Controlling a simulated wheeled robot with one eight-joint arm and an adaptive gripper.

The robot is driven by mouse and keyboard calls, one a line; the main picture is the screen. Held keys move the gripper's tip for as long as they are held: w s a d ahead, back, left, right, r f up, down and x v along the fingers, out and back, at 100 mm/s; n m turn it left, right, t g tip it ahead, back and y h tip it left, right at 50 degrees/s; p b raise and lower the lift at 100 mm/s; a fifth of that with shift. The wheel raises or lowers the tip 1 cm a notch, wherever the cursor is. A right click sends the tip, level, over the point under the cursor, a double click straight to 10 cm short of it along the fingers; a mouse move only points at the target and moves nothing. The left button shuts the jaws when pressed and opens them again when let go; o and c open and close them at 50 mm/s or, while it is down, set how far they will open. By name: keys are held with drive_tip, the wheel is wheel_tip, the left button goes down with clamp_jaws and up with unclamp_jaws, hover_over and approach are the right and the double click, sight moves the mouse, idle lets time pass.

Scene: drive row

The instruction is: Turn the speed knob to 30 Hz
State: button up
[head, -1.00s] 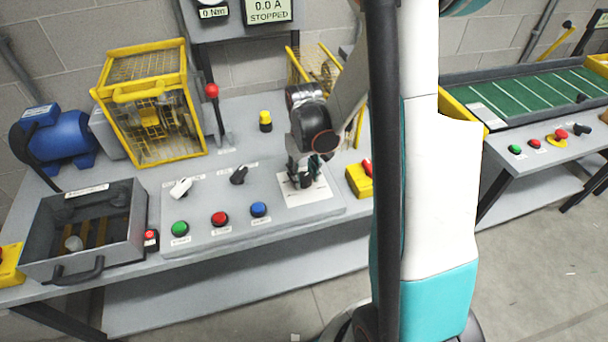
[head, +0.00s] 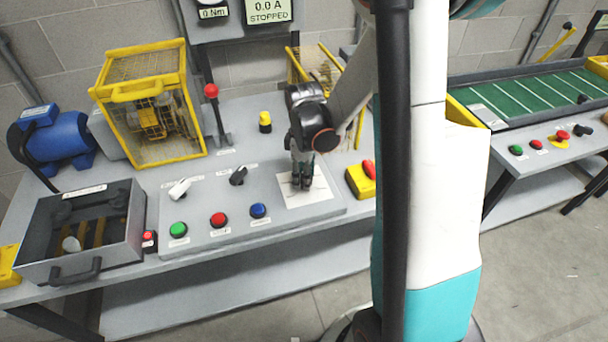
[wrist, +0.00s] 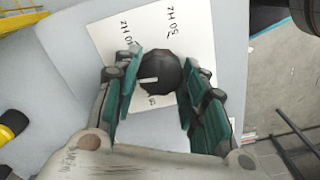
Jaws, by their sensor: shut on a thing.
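The speed knob (wrist: 158,73) is a dark round knob with a white pointer line, seen in the wrist view. It stands on a white scale card (wrist: 188,28), which also shows in the head view (head: 316,196). The line points towards the picture's left. Printed Hz marks show upside down; one reads 50 Hz, others are partly hidden. My gripper (wrist: 160,85) has its teal-padded fingers on both sides of the knob, shut on it. In the head view my gripper (head: 302,184) points down over the card, and its fingers hide the knob.
A yellow box with a red switch (head: 362,179) stands close right of the card.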

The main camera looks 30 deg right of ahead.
drive_tip(key=shift+n, duration=0.6)
drive_tip(key=o, duration=1.1)
drive_tip(key=shift+c, duration=0.2)
wheel_tip(320, 180, up, 12)
idle(0.3)
